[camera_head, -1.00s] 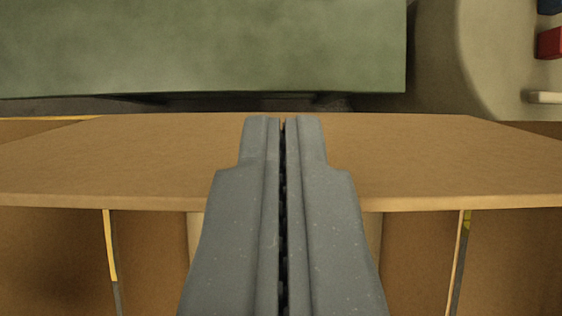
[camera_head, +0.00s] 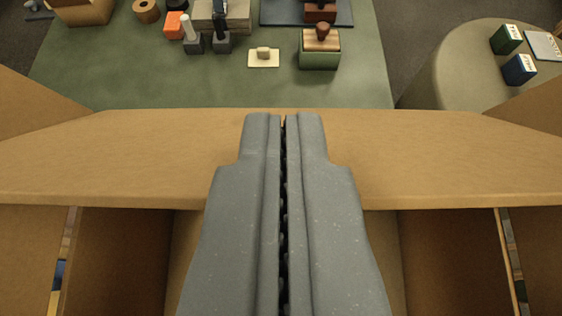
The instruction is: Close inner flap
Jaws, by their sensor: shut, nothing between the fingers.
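A brown cardboard flap (camera_head: 430,155) spans the picture from left to right, its near edge above the dark inside of a box. My gripper (camera_head: 284,118) is shut and empty. It points away from the camera over the middle of this flap, its tips close to the flap's far edge. I cannot tell whether the fingers touch the flap. Below the flap, the box's inner walls (camera_head: 450,260) show on both sides of the gripper. The fingers hide the middle of the flap and part of the box inside.
More cardboard flaps stand out at the left (camera_head: 35,105) and right (camera_head: 530,105). Beyond is a green table (camera_head: 110,75) with an orange block (camera_head: 174,25), a green box (camera_head: 320,50) and other small items. A rounded pale table (camera_head: 450,70) stands at the right.

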